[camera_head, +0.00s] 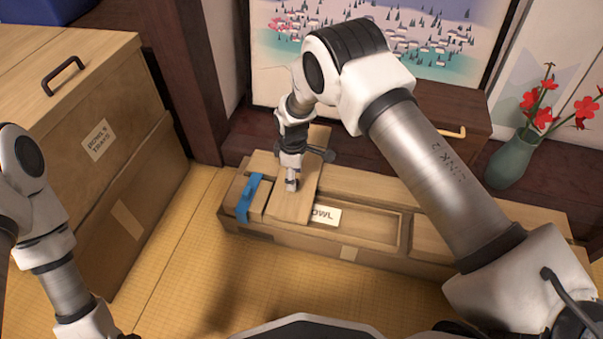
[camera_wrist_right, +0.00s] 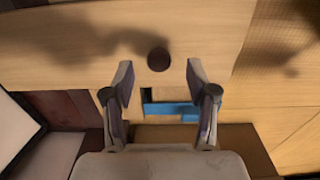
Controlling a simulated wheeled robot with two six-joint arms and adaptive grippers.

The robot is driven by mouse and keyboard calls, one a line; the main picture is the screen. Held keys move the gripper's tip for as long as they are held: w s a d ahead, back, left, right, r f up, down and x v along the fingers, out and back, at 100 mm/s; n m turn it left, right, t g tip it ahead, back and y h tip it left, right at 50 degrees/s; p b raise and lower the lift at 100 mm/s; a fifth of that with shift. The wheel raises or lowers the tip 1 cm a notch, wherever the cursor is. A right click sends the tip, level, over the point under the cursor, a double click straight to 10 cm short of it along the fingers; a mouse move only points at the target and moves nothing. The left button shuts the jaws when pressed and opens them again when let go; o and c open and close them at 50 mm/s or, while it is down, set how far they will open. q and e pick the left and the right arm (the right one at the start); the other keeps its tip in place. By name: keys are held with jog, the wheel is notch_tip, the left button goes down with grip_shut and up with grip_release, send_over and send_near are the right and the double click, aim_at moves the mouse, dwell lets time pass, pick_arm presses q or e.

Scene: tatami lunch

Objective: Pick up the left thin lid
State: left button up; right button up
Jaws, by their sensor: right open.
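A thin wooden lid (camera_head: 290,207) lies crosswise over the left part of a low wooden box (camera_head: 300,235). My right gripper (camera_head: 291,185) points down just over this lid. In the right wrist view the gripper (camera_wrist_right: 160,80) is open, with nothing between its fingers. A round dark knob (camera_wrist_right: 158,60) on a pale wooden board (camera_wrist_right: 200,30) shows just beyond the fingertips. I cannot tell whether the fingers touch the board. My left arm shows at the left edge of the head view, but its gripper is out of the picture.
A blue strap (camera_head: 247,197) is at the box's left end. A recessed panel (camera_head: 365,228) lies right of the lid, by a label (camera_head: 325,215). A large wooden chest (camera_head: 110,190) stands left. A vase with red flowers (camera_head: 513,158) stands at the back right. Tatami (camera_head: 190,270) in front is clear.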

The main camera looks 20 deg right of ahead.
notch_tip(320, 180, down, 4)
jog(key=shift+r+b, duration=0.2)
jog(key=shift+b, duration=0.45)
jog(key=shift+r, duration=0.2)
grip_shut()
